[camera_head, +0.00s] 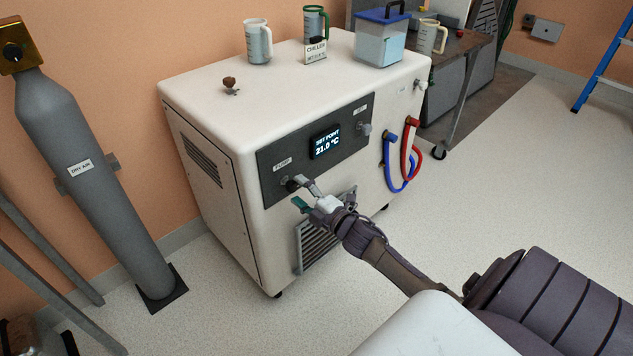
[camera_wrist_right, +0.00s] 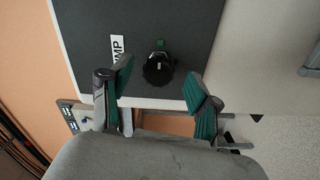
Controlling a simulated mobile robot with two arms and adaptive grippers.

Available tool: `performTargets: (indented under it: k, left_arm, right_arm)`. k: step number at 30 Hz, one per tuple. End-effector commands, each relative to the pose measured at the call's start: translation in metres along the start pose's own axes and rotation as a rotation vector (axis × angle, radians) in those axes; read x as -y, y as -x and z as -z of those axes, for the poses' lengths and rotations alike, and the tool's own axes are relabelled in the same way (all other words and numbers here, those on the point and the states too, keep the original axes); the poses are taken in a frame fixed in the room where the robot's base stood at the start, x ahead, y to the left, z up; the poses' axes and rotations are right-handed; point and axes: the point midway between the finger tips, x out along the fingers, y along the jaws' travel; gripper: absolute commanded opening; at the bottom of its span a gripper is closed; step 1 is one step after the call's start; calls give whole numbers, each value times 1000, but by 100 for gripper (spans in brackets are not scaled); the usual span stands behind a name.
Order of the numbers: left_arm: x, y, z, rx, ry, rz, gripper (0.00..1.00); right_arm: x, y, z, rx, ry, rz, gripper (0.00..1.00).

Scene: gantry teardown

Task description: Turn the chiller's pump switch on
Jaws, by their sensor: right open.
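The white chiller (camera_head: 215,105) stands against the orange wall, with a dark front panel (camera_head: 345,145) and a lit display (camera_head: 325,143) reading SET POINT 21.0 °C. The black pump switch (camera_head: 291,185) is at the panel's left end, below the PUMP label (camera_head: 282,164). In the right wrist view the switch (camera_wrist_right: 158,69) is a round dark knob with a green mark beside it. My right gripper (camera_head: 306,194) is open just in front of the switch. In the wrist view its green-padded fingers (camera_wrist_right: 160,85) lie either side of the knob, apparently not touching it. My left gripper is not seen.
Beakers, a CHILLER sign (camera_head: 316,52) and a blue-lidded container (camera_head: 379,42) stand on the chiller top. Another knob (camera_head: 364,129) is at the panel's right. Blue and red hoses (camera_head: 407,150) hang at the right. A grey DRY AIR cylinder (camera_head: 95,190) stands left.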

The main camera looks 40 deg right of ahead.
Motion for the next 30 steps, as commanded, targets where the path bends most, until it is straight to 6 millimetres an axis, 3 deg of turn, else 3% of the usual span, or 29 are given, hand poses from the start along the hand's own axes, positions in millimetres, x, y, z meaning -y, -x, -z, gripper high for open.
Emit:
performTargets:
  k: [6,12,18,30]
  left_arm:
    - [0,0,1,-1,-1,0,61]
    - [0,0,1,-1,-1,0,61]
    - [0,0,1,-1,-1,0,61]
    - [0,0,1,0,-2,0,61]
  right_arm:
    - [2,50,0,1,-1,4,61]
    - [1,79,0,1,-1,3,61]
    - [0,88,0,0,0,1,61]
    - [0,88,0,0,0,1,61]
